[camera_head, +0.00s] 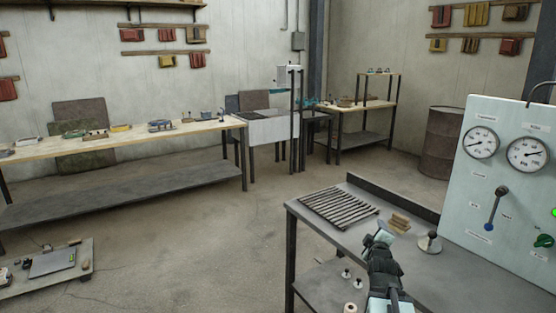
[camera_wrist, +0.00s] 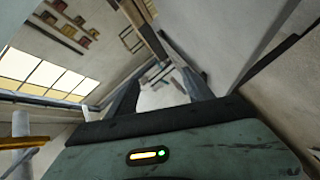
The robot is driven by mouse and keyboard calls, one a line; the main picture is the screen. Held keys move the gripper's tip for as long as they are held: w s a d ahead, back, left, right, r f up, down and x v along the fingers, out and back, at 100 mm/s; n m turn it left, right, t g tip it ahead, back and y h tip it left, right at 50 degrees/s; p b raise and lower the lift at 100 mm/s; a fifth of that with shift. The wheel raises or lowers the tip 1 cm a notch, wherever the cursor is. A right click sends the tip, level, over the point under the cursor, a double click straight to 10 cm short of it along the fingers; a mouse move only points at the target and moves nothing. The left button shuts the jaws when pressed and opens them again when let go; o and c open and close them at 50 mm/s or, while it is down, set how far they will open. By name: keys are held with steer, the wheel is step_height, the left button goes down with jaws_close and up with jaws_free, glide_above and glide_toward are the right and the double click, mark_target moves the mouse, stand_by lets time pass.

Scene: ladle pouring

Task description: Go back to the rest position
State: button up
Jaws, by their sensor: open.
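My gripper (camera_head: 380,238) is raised over the grey metal table (camera_head: 470,268) at the lower right of the head view. It is open, with nothing seen between its fingers. In the wrist view, the two dark fingers of my gripper (camera_wrist: 160,92) stand apart, with floor and wall behind them. The wrist camera looks at a tilted room with a bright window (camera_wrist: 45,75). No ladle can be made out in either view.
On the table lie a slatted grate (camera_head: 338,208), small wooden blocks (camera_head: 399,222) and a round knobbed piece (camera_head: 430,242). A control panel (camera_head: 515,190) with gauges and a lever (camera_head: 496,207) stands at the right.

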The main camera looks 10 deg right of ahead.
steer(key=w+a+f+g+y, duration=0.1)
steer(key=w+a+f+y, duration=0.15)
steer(key=a, duration=0.55)
steer(key=w+a+f+y, duration=0.1)
steer(key=w+a+f, duration=0.15)
steer(key=a, duration=0.45)
steer(key=s+a+f+g+y, duration=0.1)
steer(key=s+a+f+g, duration=0.1)
steer(key=a+f, duration=0.35)
steer(key=s+a+f+m+g+y, duration=0.1)
steer(key=s+a+f+g, duration=0.15)
steer(key=a, duration=0.55)
steer(key=s+a+f+g+y, duration=0.2)
steer(key=s+a+f, duration=0.1)
steer(key=a, duration=0.4)
steer(key=s+f+m+g, duration=0.3)
steer(key=s+m+g, duration=0.35)
steer(key=s, duration=0.65)
step_height(320, 180, up, 15)
steer(key=p, duration=1.5)
steer(key=shift+w+r+p, duration=0.15)
steer(key=shift+w+p, duration=0.15)
